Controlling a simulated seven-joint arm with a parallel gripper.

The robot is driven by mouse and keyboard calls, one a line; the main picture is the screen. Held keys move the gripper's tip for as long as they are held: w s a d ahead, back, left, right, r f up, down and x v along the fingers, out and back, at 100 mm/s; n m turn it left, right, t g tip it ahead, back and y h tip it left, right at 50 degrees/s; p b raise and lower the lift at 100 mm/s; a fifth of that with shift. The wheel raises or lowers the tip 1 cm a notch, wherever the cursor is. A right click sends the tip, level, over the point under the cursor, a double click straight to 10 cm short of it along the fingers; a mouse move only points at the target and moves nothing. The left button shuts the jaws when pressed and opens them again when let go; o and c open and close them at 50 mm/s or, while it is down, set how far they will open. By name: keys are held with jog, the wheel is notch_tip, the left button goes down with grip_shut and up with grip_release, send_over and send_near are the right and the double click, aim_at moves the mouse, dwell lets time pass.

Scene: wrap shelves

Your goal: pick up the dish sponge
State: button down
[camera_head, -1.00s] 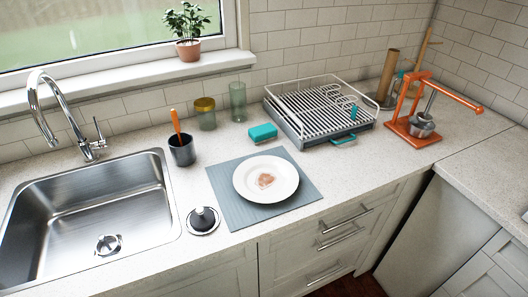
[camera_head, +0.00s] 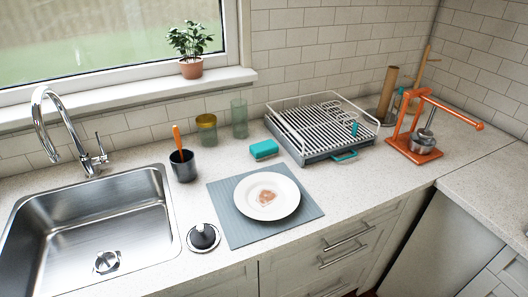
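The dish sponge (camera_head: 264,149) is a small teal block lying on the pale speckled counter. It sits behind the white plate (camera_head: 267,197) and to the left of the dish rack (camera_head: 290,142), apart from both. Nothing covers it. My gripper does not show in the head view.
The plate, with a brownish stain, rests on a grey-blue mat (camera_head: 233,222). A dark cup (camera_head: 184,170) with an orange-handled tool and two glass jars (camera_head: 240,119) stand left of the sponge. The sink (camera_head: 90,225) is at left. An orange stand (camera_head: 415,146) is at right.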

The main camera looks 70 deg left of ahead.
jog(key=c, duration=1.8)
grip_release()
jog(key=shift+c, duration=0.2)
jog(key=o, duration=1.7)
